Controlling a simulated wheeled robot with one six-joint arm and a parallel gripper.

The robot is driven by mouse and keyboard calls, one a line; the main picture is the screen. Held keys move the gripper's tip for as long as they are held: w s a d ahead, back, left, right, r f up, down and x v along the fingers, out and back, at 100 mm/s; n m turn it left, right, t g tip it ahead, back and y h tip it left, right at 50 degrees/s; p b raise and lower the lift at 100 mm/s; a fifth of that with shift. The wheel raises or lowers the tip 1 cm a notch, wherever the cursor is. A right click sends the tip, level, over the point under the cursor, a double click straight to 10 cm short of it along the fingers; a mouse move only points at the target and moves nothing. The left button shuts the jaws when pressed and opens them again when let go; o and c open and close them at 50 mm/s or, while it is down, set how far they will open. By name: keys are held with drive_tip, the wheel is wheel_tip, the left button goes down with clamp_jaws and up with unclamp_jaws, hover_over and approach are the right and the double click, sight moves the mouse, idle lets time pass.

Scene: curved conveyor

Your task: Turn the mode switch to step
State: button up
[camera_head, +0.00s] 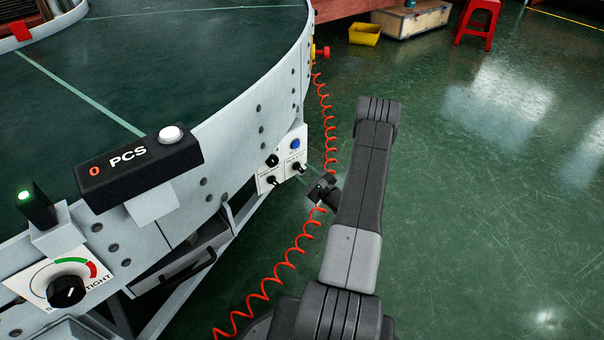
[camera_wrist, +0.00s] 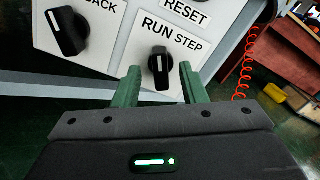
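The mode switch (camera_wrist: 160,66) is a black knob on a white plate labelled RUN STEP. Its white mark points up in the wrist view, toward the word RUN. In the head view the switch (camera_head: 298,167) sits at the lower right of the control panel, below a blue button. My gripper (camera_wrist: 160,84) is open, with a green finger on each side of the knob's lower part in the picture. Gaps show between knob and fingers; I cannot tell the depth between them. In the head view my gripper (camera_head: 311,178) is small, just right of the panel.
Another black knob (camera_wrist: 67,32), labelled with a word ending in ACK, is left of the switch. A RESET label is above. The panel (camera_head: 266,186) is on the curved conveyor's side (camera_head: 262,98). A coiled red cable (camera_head: 289,256) hangs close by. Open green floor lies right.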

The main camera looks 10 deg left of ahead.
drive_tip(key=shift+x, duration=1.05)
clamp_jaws()
